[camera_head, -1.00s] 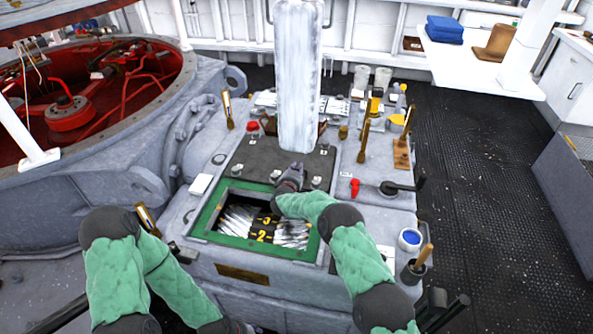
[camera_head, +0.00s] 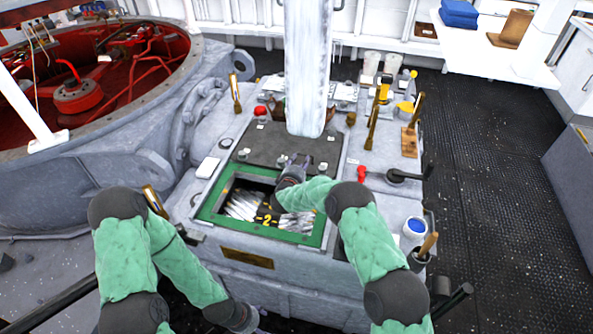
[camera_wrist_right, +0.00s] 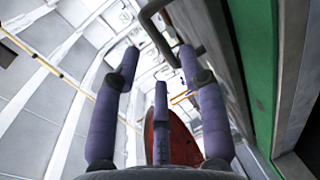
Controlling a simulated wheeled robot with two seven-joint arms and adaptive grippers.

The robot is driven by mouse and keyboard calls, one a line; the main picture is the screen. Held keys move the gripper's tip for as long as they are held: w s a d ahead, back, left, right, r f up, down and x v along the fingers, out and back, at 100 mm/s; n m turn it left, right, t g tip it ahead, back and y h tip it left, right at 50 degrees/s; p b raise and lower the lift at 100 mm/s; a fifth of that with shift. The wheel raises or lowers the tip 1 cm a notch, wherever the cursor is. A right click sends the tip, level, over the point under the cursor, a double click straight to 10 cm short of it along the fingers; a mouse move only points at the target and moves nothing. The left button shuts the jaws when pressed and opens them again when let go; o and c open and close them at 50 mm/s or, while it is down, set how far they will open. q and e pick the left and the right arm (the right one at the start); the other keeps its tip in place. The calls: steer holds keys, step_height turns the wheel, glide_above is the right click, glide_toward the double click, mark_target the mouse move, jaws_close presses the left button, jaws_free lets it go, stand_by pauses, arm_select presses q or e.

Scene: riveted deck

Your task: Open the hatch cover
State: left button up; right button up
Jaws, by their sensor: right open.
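A dark flat cover plate (camera_head: 262,148) with small knobs lies on the grey console, directly behind a green-framed opening (camera_head: 204,211). I take this plate for the hatch cover. A yellow "2" and pale, shiny surfaces show inside the opening. My right gripper (camera_head: 293,168) is over the front edge of the plate, at the back right of the opening. In the right wrist view its fingers (camera_wrist_right: 160,75) are spread, with a dark bent handle (camera_wrist_right: 153,28) just beyond them. I cannot tell whether they touch it. My left gripper (camera_head: 240,318) is low at the front, its fingers not discernible.
A frosted pale column (camera_head: 306,70) rises behind the plate. A red knob (camera_head: 361,173), a black crank (camera_head: 398,176) and upright brass levers (camera_head: 373,128) crowd the right side. A blue-topped cup (camera_head: 415,229) stands front right. A red-lined round pit (camera_head: 95,90) is left.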

steer(key=v, duration=0.5)
steer(key=shift+s+a, duration=0.15)
steer(key=shift+s, duration=0.2)
